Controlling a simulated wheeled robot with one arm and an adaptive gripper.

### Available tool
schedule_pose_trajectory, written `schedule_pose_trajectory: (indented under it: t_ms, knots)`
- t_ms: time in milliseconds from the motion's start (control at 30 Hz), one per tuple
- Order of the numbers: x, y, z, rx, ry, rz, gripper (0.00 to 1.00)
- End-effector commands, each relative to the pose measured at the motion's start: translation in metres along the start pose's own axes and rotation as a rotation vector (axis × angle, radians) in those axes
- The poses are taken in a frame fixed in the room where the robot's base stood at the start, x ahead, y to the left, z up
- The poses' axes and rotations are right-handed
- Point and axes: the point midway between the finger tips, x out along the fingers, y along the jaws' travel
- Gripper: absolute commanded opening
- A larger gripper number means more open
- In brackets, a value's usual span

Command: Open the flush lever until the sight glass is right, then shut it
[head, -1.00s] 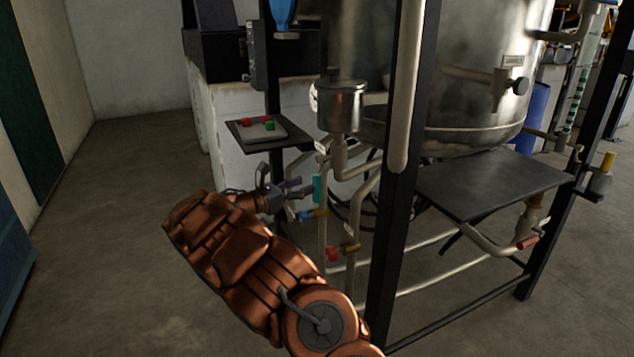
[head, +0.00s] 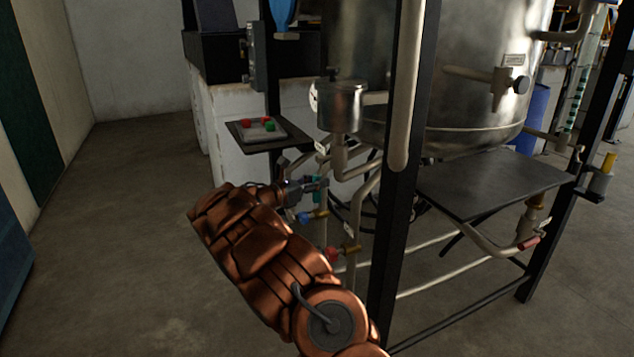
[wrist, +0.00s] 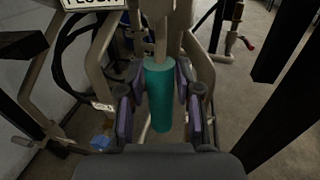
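A teal cylindrical handle (wrist: 158,95), which appears to be the flush lever, stands between my gripper's fingers in the wrist view. A partly cut-off label (wrist: 94,3) above it appears to read FLUSH. In the head view the teal handle (head: 317,188) is at the pipes under the vessel. My gripper (wrist: 159,112) is open around the handle, with gaps showing on both sides. It also shows in the head view (head: 312,186). A clear vertical tube with teal marks (head: 577,90), perhaps the sight glass, is at the far right; its level cannot be read.
A blue-handled valve (head: 305,217) and a red-handled valve (head: 333,254) sit just below my gripper. A dark frame post (head: 400,200) stands to the right. A small shelf with red and green buttons (head: 257,144) is above left. The floor at left is clear.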

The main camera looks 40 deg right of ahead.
Motion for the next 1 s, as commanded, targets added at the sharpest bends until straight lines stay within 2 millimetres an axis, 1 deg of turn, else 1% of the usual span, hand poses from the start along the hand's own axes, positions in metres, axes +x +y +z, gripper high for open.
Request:
schedule_pose_trajectory:
  t_ms: [33,200,267,300,767,1000]
  knots:
    - [-0.0001,0.0001,0.0,0.0,0.0,0.0,0.26]
    - [-0.0002,0.0001,0.0001,0.0,0.0,0.0,0.08]
    - [-0.0002,0.0001,0.0001,0.0,0.0,0.0,0.02]
    - [-0.0002,0.0001,0.0001,0.0,0.0,0.0,0.0]
    - [-0.0003,-0.0001,0.0006,-0.002,0.0,0.0,0.0]
    - [-0.001,-0.0024,0.0045,-0.039,0.008,0.0,0.0]
